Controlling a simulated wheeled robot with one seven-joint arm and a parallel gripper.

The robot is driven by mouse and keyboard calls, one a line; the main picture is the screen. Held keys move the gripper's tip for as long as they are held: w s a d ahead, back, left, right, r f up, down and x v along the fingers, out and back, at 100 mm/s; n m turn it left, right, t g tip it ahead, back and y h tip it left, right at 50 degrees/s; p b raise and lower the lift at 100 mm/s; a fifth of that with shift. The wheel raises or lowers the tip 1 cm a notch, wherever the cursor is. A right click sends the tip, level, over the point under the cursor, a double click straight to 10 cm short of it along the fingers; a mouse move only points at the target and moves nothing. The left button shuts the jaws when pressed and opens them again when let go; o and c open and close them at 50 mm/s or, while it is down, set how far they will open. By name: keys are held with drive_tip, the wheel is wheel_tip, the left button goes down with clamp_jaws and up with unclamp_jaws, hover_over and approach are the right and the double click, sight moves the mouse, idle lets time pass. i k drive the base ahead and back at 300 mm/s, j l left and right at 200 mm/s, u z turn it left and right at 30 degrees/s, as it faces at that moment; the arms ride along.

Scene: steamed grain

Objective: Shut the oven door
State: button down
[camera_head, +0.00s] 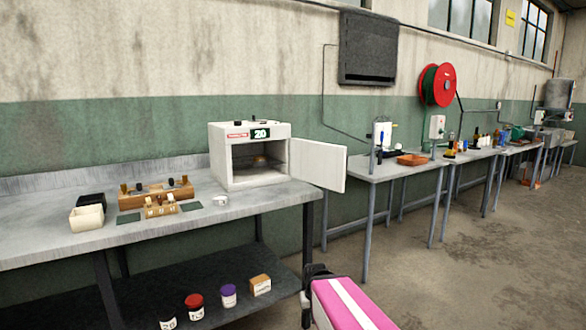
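The white oven (219,160) stands on the left bench, with a display reading 20 on its top front. Its door (317,165) hangs wide open, swung out to the right and reaching past the bench's right end. A small brownish thing (261,161) sits inside the dark chamber; I cannot tell what it is. My pink arm with a white stripe shows at the bottom, below and apart from the door. The dark part at its end may be my gripper (316,271), but I cannot make out its fingers.
Jars (194,306) stand on the lower shelf. More cluttered tables (378,171) run along the wall; the floor at right (480,260) is clear.

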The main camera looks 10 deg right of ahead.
sight(324, 165)
drive_tip(key=i+l+u, duration=0.1)
drive_tip(key=l+u, duration=0.35)
drive_tip(key=i+l+u, duration=0.1)
drive_tip(key=l+u, duration=0.2)
drive_tip(key=u, duration=0.15)
drive_tip(key=l+u, duration=0.45)
drive_tip(key=l, duration=0.4)
drive_tip(key=k+l+u, duration=0.15)
drive_tip(key=l, duration=0.7)
drive_tip(key=k+l+u, duration=0.15)
drive_tip(key=l, duration=0.25)
drive_tip(key=k+l, duration=0.1)
drive_tip(key=l, duration=0.3)
drive_tip(key=k+l+u, duration=0.15)
drive_tip(key=l, duration=0.25)
drive_tip(key=k+l, duration=0.25)
drive_tip(key=k, duration=0.15)
drive_tip(key=k+l, duration=0.3)
drive_tip(key=k, duration=0.1)
